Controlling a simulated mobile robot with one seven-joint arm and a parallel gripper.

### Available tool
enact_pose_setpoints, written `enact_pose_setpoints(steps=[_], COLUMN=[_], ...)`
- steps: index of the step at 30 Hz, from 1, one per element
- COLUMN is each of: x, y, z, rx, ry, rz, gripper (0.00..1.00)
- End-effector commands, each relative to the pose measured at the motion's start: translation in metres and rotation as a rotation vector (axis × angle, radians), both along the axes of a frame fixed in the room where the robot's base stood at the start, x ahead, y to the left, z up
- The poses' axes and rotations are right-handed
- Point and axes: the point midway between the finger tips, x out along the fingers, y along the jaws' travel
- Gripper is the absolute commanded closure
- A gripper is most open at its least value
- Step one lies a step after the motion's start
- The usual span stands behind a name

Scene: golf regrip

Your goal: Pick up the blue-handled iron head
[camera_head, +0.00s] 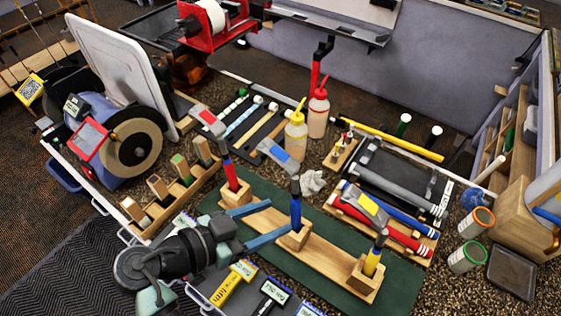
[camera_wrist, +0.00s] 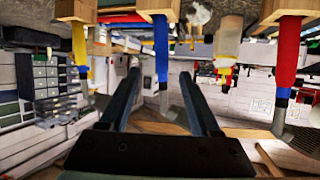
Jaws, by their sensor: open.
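The blue-handled iron head (camera_head: 277,151) sits atop its blue handle (camera_head: 295,207), which stands upright in a wooden block. My gripper (camera_head: 279,218) reaches in from the left with its two long fingers spread open and empty. The fingertips are close to the blue handle; exact depth is unclear. In the wrist view, which looks upside down, the blue handle (camera_wrist: 161,55) hangs between the fingertips of my gripper (camera_wrist: 159,74), with its metal shaft below.
A red-handled iron (camera_head: 230,174) stands to the left and a yellow-handled iron (camera_head: 373,259) to the right, in the same wooden rack (camera_head: 325,258) on a green mat (camera_head: 400,290). Squeeze bottles (camera_head: 296,140) stand behind. A grinder (camera_head: 125,145) is at left.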

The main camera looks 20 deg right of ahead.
Motion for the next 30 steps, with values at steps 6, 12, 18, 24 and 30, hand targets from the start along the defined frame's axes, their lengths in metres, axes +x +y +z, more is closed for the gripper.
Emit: enact_pose_setpoints(steps=[6,12,18,24,30], x=[0.006,0.014,0.023,0.024,0.024], y=[-0.017,-0.038,-0.059,-0.062,-0.061], z=[-0.007,-0.013,-0.026,-0.029,-0.029], rx=[0.002,0.000,0.002,0.002,0.002], ry=[0.001,0.005,0.002,-0.001,-0.001], rz=[0.001,0.000,0.000,0.004,0.004], gripper=[0.36,0.36,0.36,0.36,0.58])
